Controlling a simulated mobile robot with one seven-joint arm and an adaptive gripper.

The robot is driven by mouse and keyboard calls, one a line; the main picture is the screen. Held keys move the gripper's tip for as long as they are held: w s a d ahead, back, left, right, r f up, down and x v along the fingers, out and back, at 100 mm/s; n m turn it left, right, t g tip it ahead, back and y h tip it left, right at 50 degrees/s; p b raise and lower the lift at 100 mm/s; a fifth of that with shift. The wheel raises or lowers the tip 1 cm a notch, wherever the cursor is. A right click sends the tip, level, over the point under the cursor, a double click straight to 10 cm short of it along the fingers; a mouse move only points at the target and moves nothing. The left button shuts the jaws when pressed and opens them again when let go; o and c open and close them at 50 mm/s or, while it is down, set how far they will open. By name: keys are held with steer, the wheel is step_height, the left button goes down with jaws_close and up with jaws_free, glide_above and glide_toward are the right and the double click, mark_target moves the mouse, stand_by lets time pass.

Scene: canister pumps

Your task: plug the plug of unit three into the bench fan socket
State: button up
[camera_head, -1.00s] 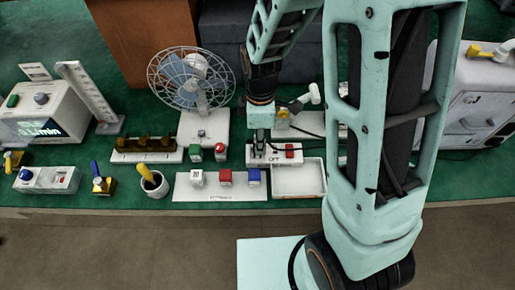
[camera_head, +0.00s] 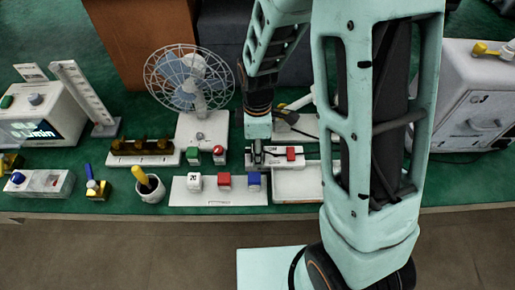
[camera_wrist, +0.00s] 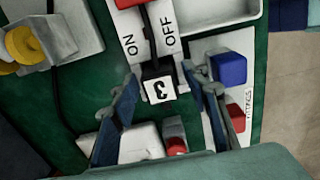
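A white tag marked 3 (camera_wrist: 160,90) sits on a black plug or lead (camera_wrist: 150,66) in the wrist view. The black part runs up between the ON and OFF labels of a white switch box (camera_wrist: 131,38). I cannot tell whether it is seated in a socket. My gripper (camera_wrist: 160,75) is open, with its fingers on either side of the tag and visible gaps. In the head view my gripper (camera_head: 257,148) is low over the left end of the box, hiding much of that end. The bench fan (camera_head: 189,80) stands behind and to the left.
A white panel (camera_head: 220,198) with white, red and blue blocks lies in front of the box. Green and red blocks (camera_head: 219,155) stand close left. A cup (camera_head: 150,190) is farther left.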

step_height(320, 180, up, 12)
steer(key=p, duration=0.1)
steer(key=shift+r, duration=0.2)
stand_by(0.4)
stand_by(0.4)
